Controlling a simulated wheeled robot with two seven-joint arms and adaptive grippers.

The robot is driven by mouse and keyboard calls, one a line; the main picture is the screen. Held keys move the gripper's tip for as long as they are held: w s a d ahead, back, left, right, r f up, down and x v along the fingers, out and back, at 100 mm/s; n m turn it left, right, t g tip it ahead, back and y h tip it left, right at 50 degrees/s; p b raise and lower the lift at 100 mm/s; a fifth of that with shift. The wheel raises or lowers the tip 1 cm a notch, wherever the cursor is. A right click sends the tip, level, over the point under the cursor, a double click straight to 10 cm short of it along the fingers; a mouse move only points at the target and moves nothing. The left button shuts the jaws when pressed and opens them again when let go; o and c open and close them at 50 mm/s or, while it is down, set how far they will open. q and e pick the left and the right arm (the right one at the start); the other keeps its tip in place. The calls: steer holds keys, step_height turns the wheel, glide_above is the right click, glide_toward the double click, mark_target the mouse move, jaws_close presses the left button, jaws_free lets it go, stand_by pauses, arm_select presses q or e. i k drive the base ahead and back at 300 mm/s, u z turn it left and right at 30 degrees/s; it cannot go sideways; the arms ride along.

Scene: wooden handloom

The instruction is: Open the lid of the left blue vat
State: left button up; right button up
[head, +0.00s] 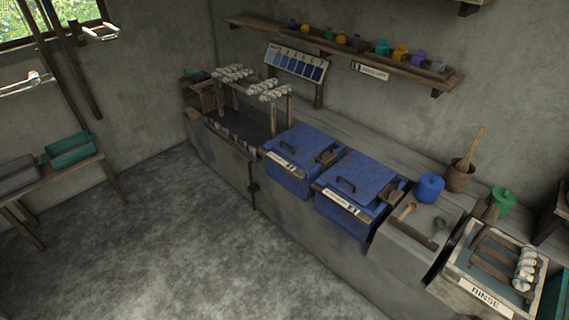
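The left blue vat (289,178) is set into the long grey counter, right of the middle of the head view. Its blue lid (305,146) lies flat and shut, with a dark handle on top. A pale label (282,162) is on its front edge. A similar right blue vat (340,214) stands close beside it, its lid (367,177) also shut with a dark handle (346,185). The inside of both vats is hidden. Neither of my grippers shows in the head view.
The counter also bears pale skeins (233,73) on a wooden frame, a blue pot (429,186), a mortar (459,176) and a rinse tray (485,295). A shelf (350,50) runs above. The floor (170,240) in front is clear.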

mark_target(300, 143)
steer(key=u, duration=1.25)
steer(key=i, duration=2.15)
steer(key=z, duration=1.3)
steer(key=i, duration=0.65)
steer(key=z, duration=0.7)
